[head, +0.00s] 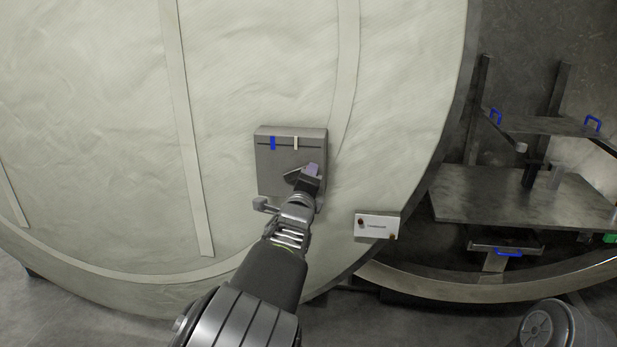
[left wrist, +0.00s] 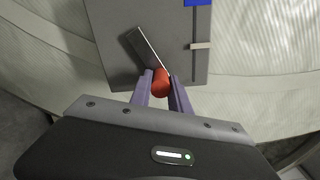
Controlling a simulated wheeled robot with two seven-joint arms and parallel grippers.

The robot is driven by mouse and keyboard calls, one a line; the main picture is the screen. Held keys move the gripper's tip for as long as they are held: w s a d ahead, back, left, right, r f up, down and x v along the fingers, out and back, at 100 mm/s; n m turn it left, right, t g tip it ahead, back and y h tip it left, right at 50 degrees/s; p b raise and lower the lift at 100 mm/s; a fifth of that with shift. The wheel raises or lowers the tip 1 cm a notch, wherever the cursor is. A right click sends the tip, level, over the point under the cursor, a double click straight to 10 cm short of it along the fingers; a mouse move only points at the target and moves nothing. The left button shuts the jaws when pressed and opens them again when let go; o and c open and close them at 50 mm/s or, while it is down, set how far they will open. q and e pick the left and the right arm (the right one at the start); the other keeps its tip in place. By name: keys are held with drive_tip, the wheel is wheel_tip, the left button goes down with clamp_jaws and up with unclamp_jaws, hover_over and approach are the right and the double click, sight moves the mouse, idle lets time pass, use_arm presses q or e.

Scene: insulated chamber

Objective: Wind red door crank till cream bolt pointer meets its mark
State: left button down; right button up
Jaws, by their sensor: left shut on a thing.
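A grey box (head: 270,180) is mounted on the big pale padded door. A slot runs along its upper face, with a blue mark (head: 273,143) at the left and the cream bolt pointer (head: 296,143) to its right, a clear gap between them. My left gripper (head: 312,170) is at the box's lower right. In the left wrist view the left gripper (left wrist: 162,88) is shut on the red crank knob (left wrist: 161,82). The grey crank arm (left wrist: 146,48) runs up and left from the knob. My right gripper is not in view.
A small white panel (head: 377,226) sits on the door to the right of the box. Beyond the door's edge stand metal shelves (head: 520,195) with blue handles (head: 592,122). The padded door face (head: 120,150) left of the box is clear.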

use_arm(q)
drive_tip(key=c, duration=1.2)
unclamp_jaws()
drive_tip(key=shift+c, duration=0.2)
drive_tip(key=shift+s, duration=0.45)
drive_tip(key=s+b, duration=0.1)
drive_tip(key=s, duration=0.6)
drive_tip(key=shift+a+b, duration=0.15)
drive_tip(key=shift+b, duration=0.2)
